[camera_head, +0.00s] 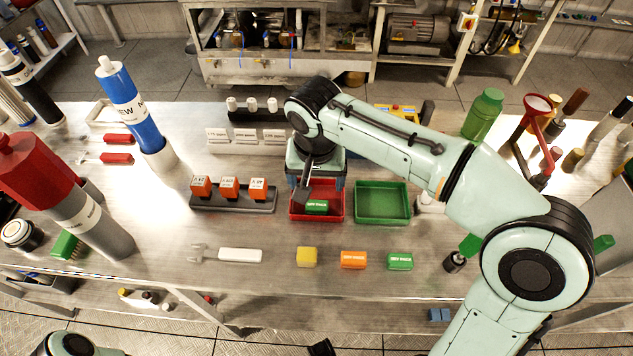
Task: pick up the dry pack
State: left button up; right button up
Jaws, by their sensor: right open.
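A green pack with a white label, the dry pack (317,207), lies in the red tray (339,214) at the middle of the bench. My right gripper (305,197) points down over the left part of this tray, just left of and above the pack. It is open, and its far finger is partly hidden. I cannot tell whether it touches the pack. A similar green block (400,261) lies on the bench in front, its label too small to read surely. My left gripper is not clearly in view.
An empty green tray (382,221) stands right of the red one. A rack (232,205) with orange blocks stands left. A yellow block (306,257), an orange block (353,260) and a white tool (240,255) lie in front. Tall cylinders stand at left; a green bottle (483,114) stands back right.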

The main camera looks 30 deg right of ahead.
aim_at(349, 260)
jog(key=k, duration=1)
